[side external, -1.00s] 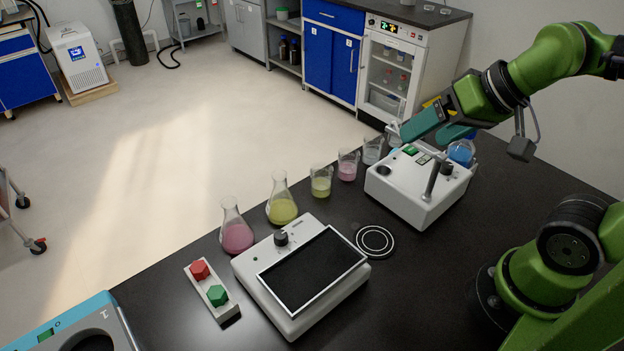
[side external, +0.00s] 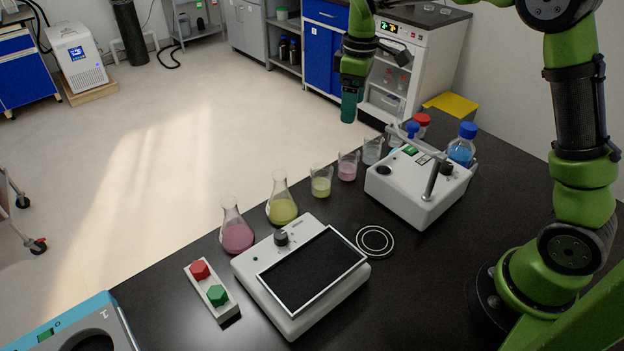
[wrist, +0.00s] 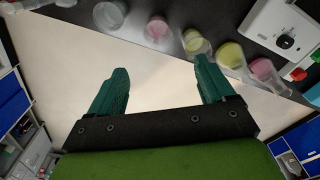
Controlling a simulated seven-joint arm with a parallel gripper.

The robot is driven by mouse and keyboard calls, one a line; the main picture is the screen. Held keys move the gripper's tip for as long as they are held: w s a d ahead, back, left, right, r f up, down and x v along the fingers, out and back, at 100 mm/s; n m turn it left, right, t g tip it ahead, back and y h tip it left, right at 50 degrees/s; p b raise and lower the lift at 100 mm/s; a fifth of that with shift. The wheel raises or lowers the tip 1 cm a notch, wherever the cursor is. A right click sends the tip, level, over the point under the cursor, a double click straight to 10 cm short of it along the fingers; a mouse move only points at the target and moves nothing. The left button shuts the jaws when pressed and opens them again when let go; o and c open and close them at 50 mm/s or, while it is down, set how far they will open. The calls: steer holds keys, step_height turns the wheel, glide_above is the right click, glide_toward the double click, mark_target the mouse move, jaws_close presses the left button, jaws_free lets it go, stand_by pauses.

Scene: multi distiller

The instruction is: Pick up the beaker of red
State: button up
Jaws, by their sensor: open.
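The beaker of red (side external: 347,170) holds pink-red liquid and stands upright near the black table's far edge, between a beaker of yellow (side external: 320,186) and a clear beaker (side external: 372,152). In the wrist view the beaker of red (wrist: 157,29) is at the top centre, beyond the fingertips and roughly in line with the gap between them. My gripper (side external: 348,112) points down and appears above the beaker in the side view. In the wrist view my gripper (wrist: 163,80) is open and empty, with pale floor between its fingers.
A yellow flask (side external: 282,208) and a pink flask (side external: 236,236) stand left along the same edge. A white device with a post (side external: 410,195) stands right of the beaker. A hotplate-like device (side external: 260,262) is at front left. A blue-capped bottle (side external: 462,150) stands behind right.

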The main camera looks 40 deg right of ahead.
mark_target(347, 152)
steer(key=shift+n, duration=0.3)
steer(key=f, duration=0.8)
steer(key=w+f, duration=0.1)
steer(key=f, duration=0.3)
steer(key=shift+d+f, duration=0.15)
steer(key=shift+f, duration=0.25)
steer(key=shift+s+d+f, duration=0.1)
steer(key=shift+s+f, duration=0.1)
steer(key=shift+f, duration=1.15)
steer(key=shift+s+f, duration=0.15)
steer(key=shift+f, duration=1.15)
steer(key=shift+c, duration=0.5)
steer(key=c, duration=1.1)
